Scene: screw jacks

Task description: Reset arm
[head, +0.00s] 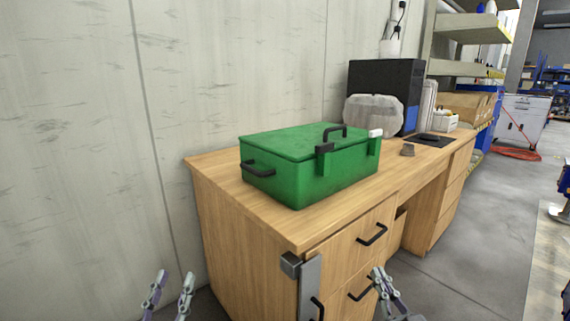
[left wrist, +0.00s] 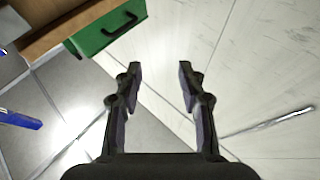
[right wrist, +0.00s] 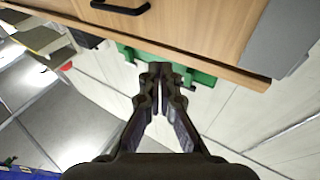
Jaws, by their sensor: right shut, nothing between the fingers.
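My left gripper (head: 169,283) is at the bottom left of the head view, in front of the wall and left of the desk. Its fingers are apart and empty, as the left wrist view (left wrist: 160,70) also shows. My right gripper (head: 378,271) is in front of the desk drawers in the head view. In the right wrist view its fingertips (right wrist: 160,70) are together with nothing between them. Both grippers are clear of the green box (head: 312,172), which sits closed on the desk with black handles on its lid and side.
The wooden desk (head: 222,182) has drawers with black handles and a grey metal bracket (head: 309,280) at its front corner. Grey floor (head: 480,235) is open at right.

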